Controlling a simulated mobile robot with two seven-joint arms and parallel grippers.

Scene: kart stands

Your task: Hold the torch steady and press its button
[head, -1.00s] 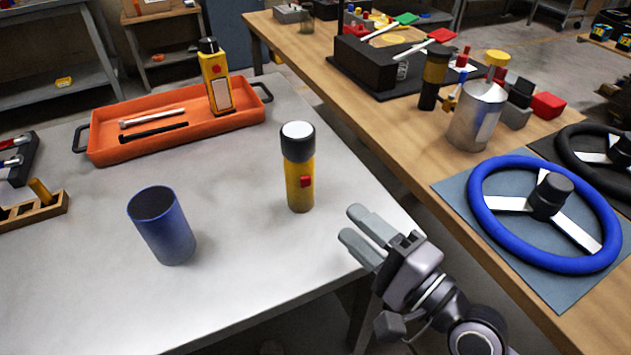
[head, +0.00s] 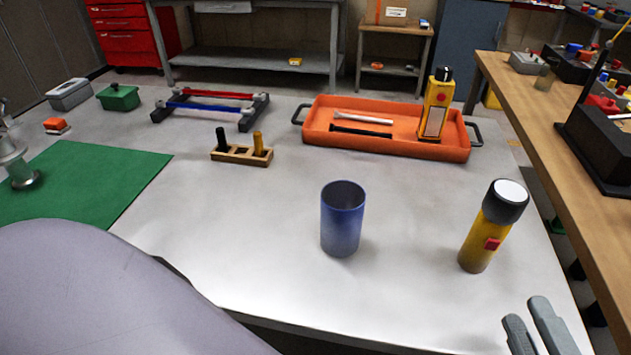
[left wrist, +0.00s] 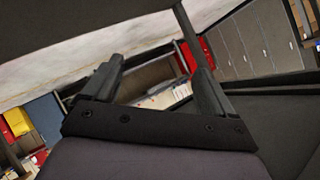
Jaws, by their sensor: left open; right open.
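The torch (head: 487,232) stands upright on the grey table in the head view, right of the blue cup. It has a yellow body, a black head with a white lens on top, and a red button (head: 492,244) on its side. My right gripper (head: 532,318) shows only its fingertips at the bottom right edge. They are apart, empty, and in front of and to the right of the torch, not touching it. In the left wrist view my left gripper (left wrist: 155,80) is open with nothing between its fingers. The torch does not show there.
A blue cup (head: 342,222) stands left of the torch. An orange tray (head: 400,142) with rods and a yellow device lies behind. A wooden block (head: 240,155) and a green mat (head: 90,180) are further left. A wooden table (head: 560,135) stands at the right across a gap.

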